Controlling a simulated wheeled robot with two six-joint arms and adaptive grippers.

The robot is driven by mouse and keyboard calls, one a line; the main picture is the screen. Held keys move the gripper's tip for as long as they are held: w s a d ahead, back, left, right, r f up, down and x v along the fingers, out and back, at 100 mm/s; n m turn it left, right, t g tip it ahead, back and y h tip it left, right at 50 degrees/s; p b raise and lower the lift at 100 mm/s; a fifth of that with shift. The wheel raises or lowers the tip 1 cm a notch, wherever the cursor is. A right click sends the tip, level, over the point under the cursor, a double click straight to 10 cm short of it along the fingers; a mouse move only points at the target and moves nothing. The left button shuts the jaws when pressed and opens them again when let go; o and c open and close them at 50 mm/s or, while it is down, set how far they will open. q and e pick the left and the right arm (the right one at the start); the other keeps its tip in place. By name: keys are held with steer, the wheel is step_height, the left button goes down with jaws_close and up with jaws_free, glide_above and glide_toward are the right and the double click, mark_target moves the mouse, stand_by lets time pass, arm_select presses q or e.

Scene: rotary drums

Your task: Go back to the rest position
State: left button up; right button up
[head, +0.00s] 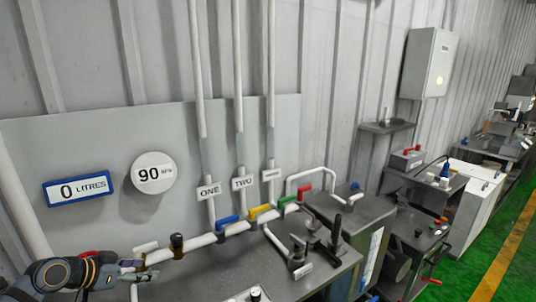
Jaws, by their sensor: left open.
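My left gripper (128,268) is at the lower left of the head view, its arm coming in from the left edge. It is open, with its tips by the left end of a white horizontal pipe (200,241). A pale valve handle (146,247) sits just above the tips; I cannot tell whether they touch it. Nothing shows between the fingers. My right gripper is not in view.
The pipe carries a blue (228,221), a yellow (260,211) and a green handle (288,201). A grey bench (210,272) with levers lies below. A "0 LITRES" display (79,189) and a round "90" gauge (153,173) are on the wall panel. Green floor (470,262) is clear at right.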

arm_select(q)
steer(key=s+d+f+g+y, duration=0.2)
steer(key=s+d+f+g, duration=0.1)
steer(key=s+d+f, duration=1)
steer(key=s+a+f+n+g+y, duration=0.15)
steer(key=s+n+y, duration=0.3)
steer(key=s, duration=0.95)
steer(key=s+a+f+g+b, duration=0.2)
steer(key=f+b, duration=0.9)
steer(key=f, duration=2.5)
steer(key=s+f+b, duration=0.2)
steer(key=s+f, duration=0.4)
steer(key=f, duration=0.2)
steer(key=s+a+f+b, duration=0.1)
steer(key=s+f+b, duration=0.2)
steer(key=s+f, duration=0.3)
steer(key=s+a+f+n+g+b, duration=0.1)
steer(key=s+f+b, duration=0.2)
steer(key=s+f, duration=0.3)
step_height(320, 180, down, 6)
steer(key=shift+a+r, duration=0.2)
steer(key=shift+a, duration=0.05)
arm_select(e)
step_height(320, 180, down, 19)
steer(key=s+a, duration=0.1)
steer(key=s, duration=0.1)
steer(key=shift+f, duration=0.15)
